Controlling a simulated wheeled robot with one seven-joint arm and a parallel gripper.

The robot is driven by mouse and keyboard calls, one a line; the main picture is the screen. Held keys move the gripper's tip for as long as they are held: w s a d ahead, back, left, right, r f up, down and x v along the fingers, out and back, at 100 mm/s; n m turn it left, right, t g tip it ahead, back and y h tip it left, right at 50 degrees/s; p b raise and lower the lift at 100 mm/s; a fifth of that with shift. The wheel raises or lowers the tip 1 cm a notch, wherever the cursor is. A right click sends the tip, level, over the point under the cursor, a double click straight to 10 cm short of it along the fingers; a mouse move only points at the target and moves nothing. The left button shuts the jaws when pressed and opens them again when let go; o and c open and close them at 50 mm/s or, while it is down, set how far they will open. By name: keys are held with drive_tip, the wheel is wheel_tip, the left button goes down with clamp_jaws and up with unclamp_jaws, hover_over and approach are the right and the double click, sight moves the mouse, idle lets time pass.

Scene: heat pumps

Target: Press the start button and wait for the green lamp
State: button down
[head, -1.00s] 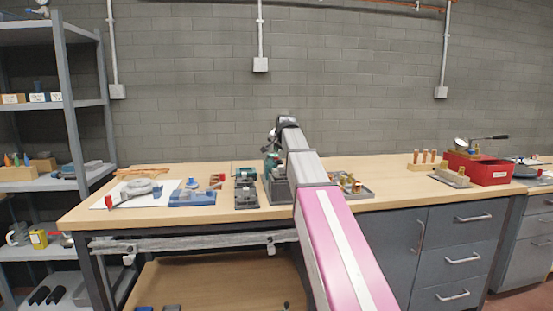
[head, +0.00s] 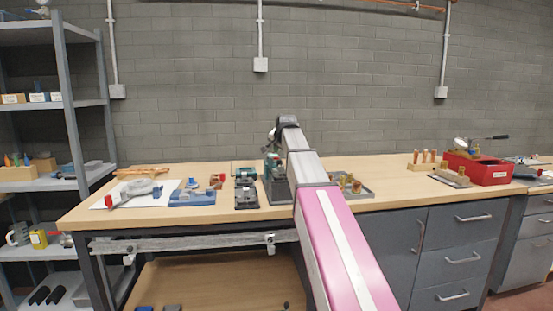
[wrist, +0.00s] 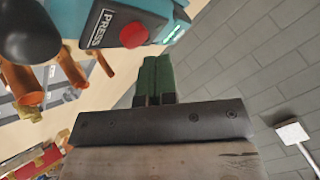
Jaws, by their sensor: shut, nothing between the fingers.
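A press unit with a PRESS label (wrist: 103,28) fills the top of the wrist view. Its red button (wrist: 134,35) sits beside the label on a dark face, and a small strip (wrist: 174,32) near its edge glows green. My gripper (wrist: 153,62) has its green fingers together and empty. The fingertips are near the button and appear apart from it. In the head view the green unit (head: 273,166) stands mid-bench, just below the end of my arm, which partly hides the area. The button is too small to make out there.
Orange-brown cylinders (wrist: 28,92) hang close to the unit in the wrist view. On the bench are a blue fixture (head: 192,198), a dark vise-like block (head: 246,195), a tray of brass parts (head: 355,190) and a red box (head: 490,170). The bench's right-centre is clear.

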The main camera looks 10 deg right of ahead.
drive_tip(key=shift+f, duration=0.25)
idle(0.7)
drive_tip(key=shift+f, duration=0.2)
drive_tip(key=shift+f, duration=0.35)
idle(0.8)
drive_tip(key=shift+r, duration=0.8)
drive_tip(key=shift+r, duration=2.45)
drive_tip(key=shift+s, duration=0.1)
